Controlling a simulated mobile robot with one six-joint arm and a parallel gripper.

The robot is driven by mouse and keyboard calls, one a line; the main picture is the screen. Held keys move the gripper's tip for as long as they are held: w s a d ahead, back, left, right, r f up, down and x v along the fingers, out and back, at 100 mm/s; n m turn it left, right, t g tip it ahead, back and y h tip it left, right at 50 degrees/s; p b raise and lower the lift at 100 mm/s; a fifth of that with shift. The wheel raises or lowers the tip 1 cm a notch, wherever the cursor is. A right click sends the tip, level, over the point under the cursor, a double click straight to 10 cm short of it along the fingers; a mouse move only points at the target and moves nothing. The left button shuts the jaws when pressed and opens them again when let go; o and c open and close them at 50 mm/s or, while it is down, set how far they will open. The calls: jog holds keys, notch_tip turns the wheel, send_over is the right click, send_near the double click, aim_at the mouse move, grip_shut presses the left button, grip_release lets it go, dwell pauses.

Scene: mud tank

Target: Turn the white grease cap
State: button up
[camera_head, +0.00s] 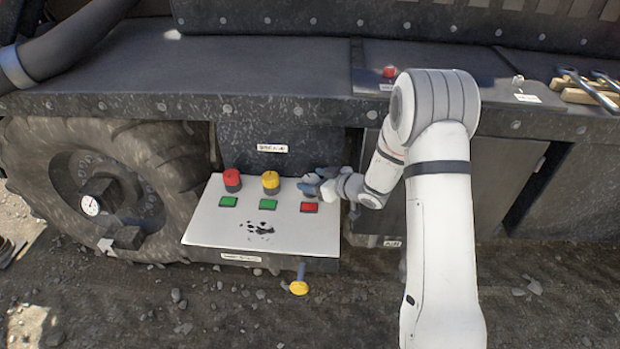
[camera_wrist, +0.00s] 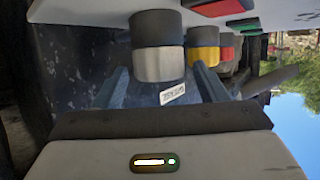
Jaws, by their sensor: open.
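The white grease cap (camera_wrist: 159,65) looks silver-grey and sits on a black base by the white panel (camera_wrist: 290,14). In the wrist view it is between the two fingers of my gripper (camera_wrist: 160,78), one on each side. The gripper is open, and a gap seems to show beside the cap; I cannot tell whether either finger touches it. In the head view my gripper (camera_head: 320,184) reaches in from the right at the panel's back right corner and mostly hides the cap.
A yellow cap (camera_head: 270,182) and a red cap (camera_head: 232,180) stand left of my gripper. Green and red labels (camera_head: 310,207) lie in front of the caps. A yellow-handled lever (camera_head: 299,287) hangs below the panel. A large tyre (camera_head: 100,180) is at left; a dark ledge (camera_head: 250,70) runs behind.

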jog(key=shift+w+a+f, duration=0.25)
jog(key=shift+w+a, duration=0.15)
jog(key=shift+a, duration=0.15)
